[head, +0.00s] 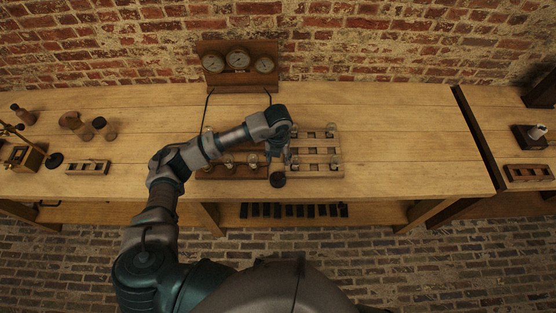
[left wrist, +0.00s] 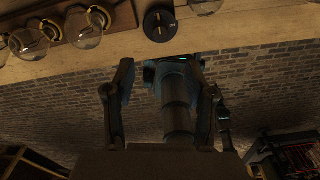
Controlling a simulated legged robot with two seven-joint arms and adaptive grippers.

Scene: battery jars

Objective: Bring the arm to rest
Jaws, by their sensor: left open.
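My left arm reaches over the bench from the left in the head view, bent at the elbow. My left gripper (head: 280,152) is above the bench between two wooden jar racks. In the left wrist view its two fingers stand apart, and the left gripper (left wrist: 165,75) has nothing between them. Glass jars stand in the dark left rack (head: 232,172), partly hidden by my arm. The paler right rack (head: 322,172) holds several small glass jars along its sides. Clear round jars (left wrist: 82,28) also show along the top of the left wrist view. My right gripper is not in view.
A round black knob (head: 277,180) lies at the racks' front; it also shows in the left wrist view (left wrist: 160,24). A three-dial gauge board (head: 238,64) with cables stands behind. The wooden bench (head: 410,135) is clear to the right, up to a gap before another bench.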

